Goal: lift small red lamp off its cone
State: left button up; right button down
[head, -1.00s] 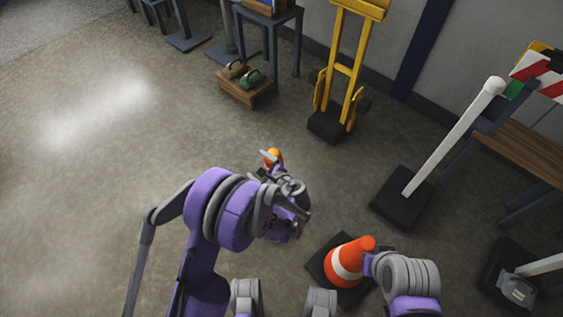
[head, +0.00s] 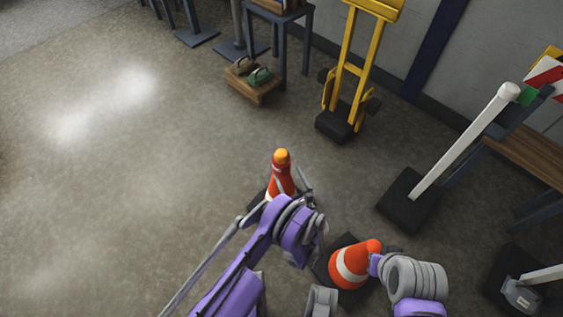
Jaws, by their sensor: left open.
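An orange-red cone (head: 348,266) with a white band stands at lower centre on a dark base. A small red lamp (head: 374,246) shows at its top, close to a purple part of my right arm. Another cone (head: 280,182) stands further back, with an amber-orange lamp (head: 281,157) on top. My left gripper (head: 297,186) is open and empty beside the lower part of this back cone, partly hidden by its own wrist. It is up and left of the red lamp, apart from it. My right gripper's fingers do not show.
A white post (head: 465,143) on a black base stands at right, near a wooden bench (head: 540,155). A yellow hand truck (head: 346,75) and a low wooden box (head: 252,82) stand at the back. Open floor (head: 130,190) lies to the left.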

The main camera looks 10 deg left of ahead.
pick_arm(q)
jog(key=x, duration=0.7)
jog(key=shift+a+b, duration=0.1)
jog(key=shift+b, duration=0.25)
jog(key=shift+r, duration=0.1)
jog(key=c, duration=1.4)
